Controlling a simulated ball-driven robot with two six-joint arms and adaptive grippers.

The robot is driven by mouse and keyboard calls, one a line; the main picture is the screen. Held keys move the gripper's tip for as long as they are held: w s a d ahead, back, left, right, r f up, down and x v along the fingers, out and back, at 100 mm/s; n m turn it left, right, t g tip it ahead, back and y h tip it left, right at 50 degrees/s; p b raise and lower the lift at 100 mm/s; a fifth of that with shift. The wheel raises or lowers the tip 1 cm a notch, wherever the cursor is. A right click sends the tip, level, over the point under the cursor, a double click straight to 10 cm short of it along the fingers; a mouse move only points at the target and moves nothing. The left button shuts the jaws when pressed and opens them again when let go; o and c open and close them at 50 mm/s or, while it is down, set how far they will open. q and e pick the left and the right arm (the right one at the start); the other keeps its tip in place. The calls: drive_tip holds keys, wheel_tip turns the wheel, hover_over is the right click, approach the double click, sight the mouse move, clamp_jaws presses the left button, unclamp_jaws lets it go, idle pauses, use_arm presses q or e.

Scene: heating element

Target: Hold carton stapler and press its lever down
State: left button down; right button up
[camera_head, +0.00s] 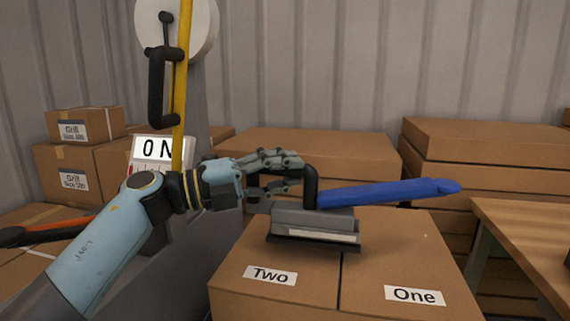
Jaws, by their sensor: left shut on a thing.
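The carton stapler (314,222) sits on top of a cardboard box (335,280) in the middle. The lever points right and tilts slightly up. My left gripper (290,176) comes in from the left and is shut on the stapler's black handle. The fingers hide part of the handle. My right gripper is not in view.
Stacked cartons (300,143) stand behind, more boxes (85,125) at the left. A wooden table (525,225) is at the right. A grey machine with a yellow bar (183,80) and an "ON" sign (158,150) stands behind my left arm.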

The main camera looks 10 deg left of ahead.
sight(284, 207)
use_arm(q)
drive_tip(key=shift+f, duration=1.5)
drive_tip(key=shift+s+f, duration=0.1)
drive_tip(key=shift+f, duration=0.05)
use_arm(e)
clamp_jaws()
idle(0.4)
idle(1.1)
